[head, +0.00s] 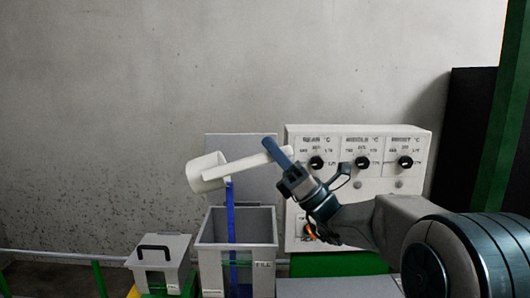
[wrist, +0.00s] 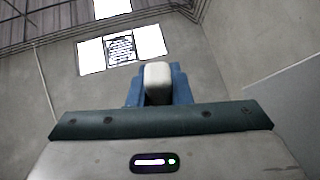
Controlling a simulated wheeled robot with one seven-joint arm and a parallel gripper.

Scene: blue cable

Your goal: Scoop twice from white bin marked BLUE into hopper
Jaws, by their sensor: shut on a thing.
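A white scoop (head: 207,173) is held in the air above the grey open-topped hopper (head: 209,258), which carries a FILL label. My gripper (head: 280,155) is shut on the scoop's handle, and the handle's pale end also shows between the blue fingers in the wrist view (wrist: 158,83). The scoop's cup is tilted over the hopper's left side. A narrow stream of blue material (head: 231,212) runs from the scoop down into the hopper. The inside of the cup is hidden. I see no white bin marked BLUE in either view.
A raised grey lid (head: 240,165) stands behind the hopper. A white control panel (head: 358,145) with several black knobs is to the right, close behind my arm. A smaller grey box (head: 172,250) with a black handle stands left of the hopper. The space above that box is clear.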

